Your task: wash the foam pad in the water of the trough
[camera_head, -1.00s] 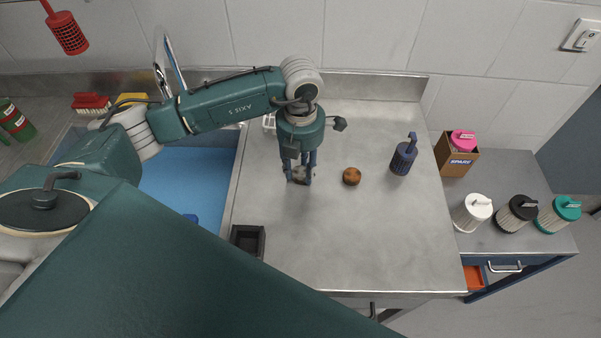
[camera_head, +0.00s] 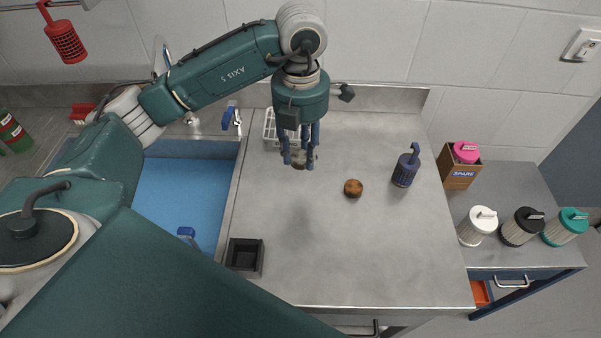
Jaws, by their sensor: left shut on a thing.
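My left gripper (camera_head: 300,160) is over the steel counter, pointing down, to the right of the trough. It is shut on a small grey-brown thing, apparently the foam pad (camera_head: 299,164), mostly hidden between the dark blue fingers. The trough (camera_head: 231,185) is a steel basin at the left, with a flat blue surface (camera_head: 175,198) inside. My green arm covers part of it. My right gripper is not in view.
A tap with a blue handle (camera_head: 229,117) stands behind the trough. A white rack (camera_head: 269,131) is behind my gripper. A brown round thing (camera_head: 353,188), a blue canister (camera_head: 405,169) and a black tray (camera_head: 245,258) stand on the counter. The counter's front middle is clear.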

